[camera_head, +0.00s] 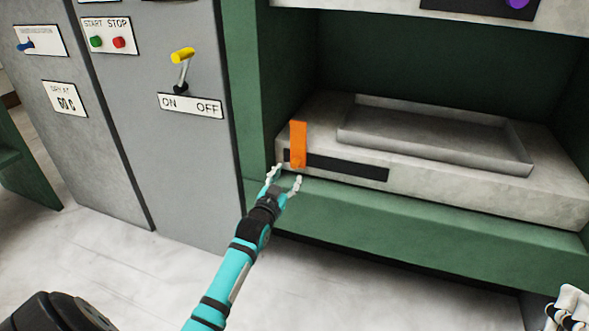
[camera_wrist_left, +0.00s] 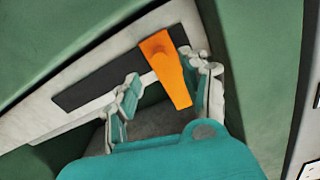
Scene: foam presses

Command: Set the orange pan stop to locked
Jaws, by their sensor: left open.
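The orange pan stop (camera_head: 298,145) is an upright flat tab at the left end of a black slot (camera_head: 345,170) on the front of the grey press bed. My left gripper (camera_head: 284,184) is open just below and in front of it. In the left wrist view the orange pan stop (camera_wrist_left: 170,72) reaches between the open fingers of my left gripper (camera_wrist_left: 168,95), closer to the right-hand finger. I cannot tell whether a finger touches it. My right gripper (camera_head: 570,308) shows only partly at the lower right corner.
A shallow grey pan (camera_head: 435,135) sits on the press bed behind the slot. The green press frame (camera_head: 245,90) stands close on the left. A grey cabinet with a yellow-handled ON/OFF lever (camera_head: 182,56) is further left. The pale floor in front is clear.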

